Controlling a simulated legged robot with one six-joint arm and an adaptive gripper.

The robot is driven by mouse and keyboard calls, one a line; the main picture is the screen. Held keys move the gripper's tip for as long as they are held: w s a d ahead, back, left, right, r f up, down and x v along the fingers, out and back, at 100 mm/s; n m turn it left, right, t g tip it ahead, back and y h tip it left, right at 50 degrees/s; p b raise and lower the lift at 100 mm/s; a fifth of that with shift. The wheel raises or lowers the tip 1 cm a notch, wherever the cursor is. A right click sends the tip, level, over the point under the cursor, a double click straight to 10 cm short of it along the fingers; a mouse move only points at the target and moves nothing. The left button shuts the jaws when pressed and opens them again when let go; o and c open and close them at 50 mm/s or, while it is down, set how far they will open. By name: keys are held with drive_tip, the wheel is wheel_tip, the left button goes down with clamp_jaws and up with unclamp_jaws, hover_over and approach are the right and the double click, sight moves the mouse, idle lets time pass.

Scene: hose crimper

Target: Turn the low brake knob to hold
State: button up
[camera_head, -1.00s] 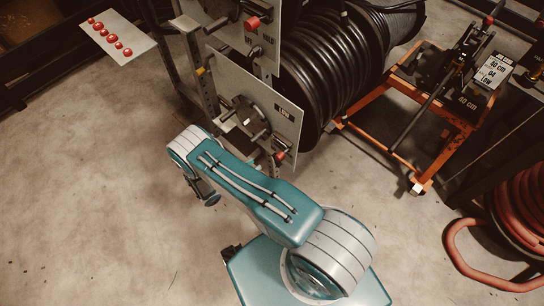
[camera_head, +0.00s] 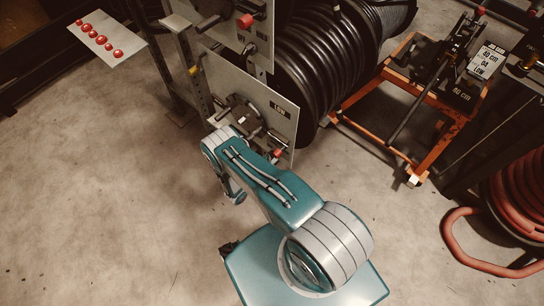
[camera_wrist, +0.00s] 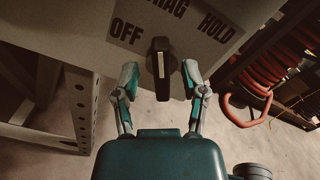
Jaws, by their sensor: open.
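The brake knob (camera_wrist: 161,88) is black with a white line and shows in the wrist view below the labels OFF, DRAG and HOLD. Its handle and line stand about upright, roughly toward DRAG, with OFF on the left and HOLD (camera_wrist: 216,27) on the right. My gripper (camera_wrist: 160,68) is open, one finger on each side of the knob. Gaps show on both sides; I cannot tell how deep the fingertips reach. In the head view the panel marked LOW (camera_head: 281,112) stands behind my arm. I cannot make out the knob or my gripper there.
A large black hose reel (camera_head: 325,70) stands right behind the panels. An orange cart (camera_head: 432,165) and red hose coils (camera_head: 515,205) are to the right. A plate with red buttons (camera_head: 110,36) is at upper left. The floor at left is clear.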

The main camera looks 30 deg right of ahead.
drive_tip(key=shift+w+d, duration=0.25)
drive_tip(key=shift+d, duration=0.4)
clamp_jaws()
drive_tip(key=shift+m, duration=0.4)
drive_tip(key=m, duration=0.5)
drive_tip(key=shift+s, duration=0.15)
drive_tip(key=m, duration=0.6)
drive_tip(key=shift+s+d, duration=0.1)
drive_tip(key=shift+s, duration=0.1)
drive_tip(key=shift+m, duration=0.3)
